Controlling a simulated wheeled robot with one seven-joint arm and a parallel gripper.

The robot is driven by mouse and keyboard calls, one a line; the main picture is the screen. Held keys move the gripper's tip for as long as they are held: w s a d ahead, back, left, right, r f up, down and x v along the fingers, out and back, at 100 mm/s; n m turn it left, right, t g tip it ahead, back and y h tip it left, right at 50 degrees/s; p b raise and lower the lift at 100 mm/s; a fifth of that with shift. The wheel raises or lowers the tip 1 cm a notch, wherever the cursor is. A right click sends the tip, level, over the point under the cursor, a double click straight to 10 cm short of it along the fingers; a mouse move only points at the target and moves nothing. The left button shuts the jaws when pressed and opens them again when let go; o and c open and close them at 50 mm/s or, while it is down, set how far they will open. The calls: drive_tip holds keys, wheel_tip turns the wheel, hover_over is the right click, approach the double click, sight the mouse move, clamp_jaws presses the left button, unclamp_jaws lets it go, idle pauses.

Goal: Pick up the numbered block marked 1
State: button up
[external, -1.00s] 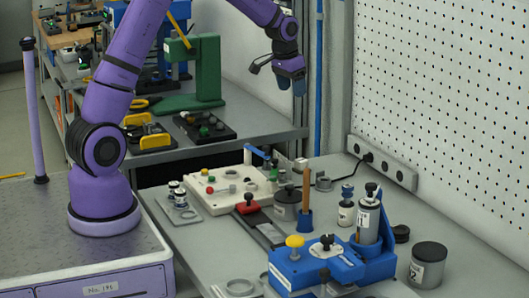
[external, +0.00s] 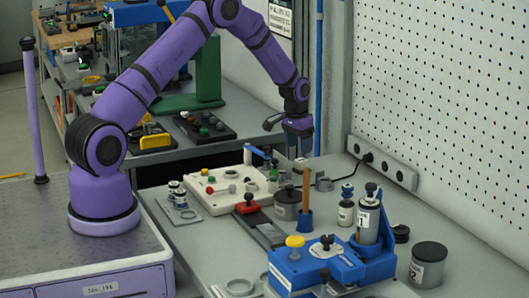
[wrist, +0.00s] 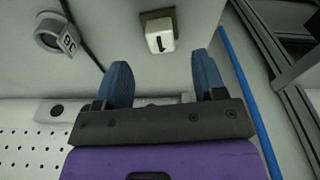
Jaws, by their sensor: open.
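The block marked 1 (wrist: 159,35) is a small white block with a black 1 on its face, sitting against a dark backing in the wrist view. It lies just beyond my fingertips, roughly in line with the gap between them.
A round grey part with a number tag (wrist: 52,35) lies left of the block in the wrist view. A power strip (external: 382,163) runs along the pegboard wall. A cream board (external: 212,202) and a blue fixture (external: 335,270) stand nearer on the bench.

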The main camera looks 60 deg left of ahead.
sight(301, 159)
drive_tip(key=f, duration=0.4)
drive_tip(key=w+f, duration=0.1)
drive_tip(key=f, duration=0.1)
drive_tip(key=shift+a+f, duration=0.1)
drive_tip(key=shift+f, duration=0.1)
drive_tip(key=c, duration=1)
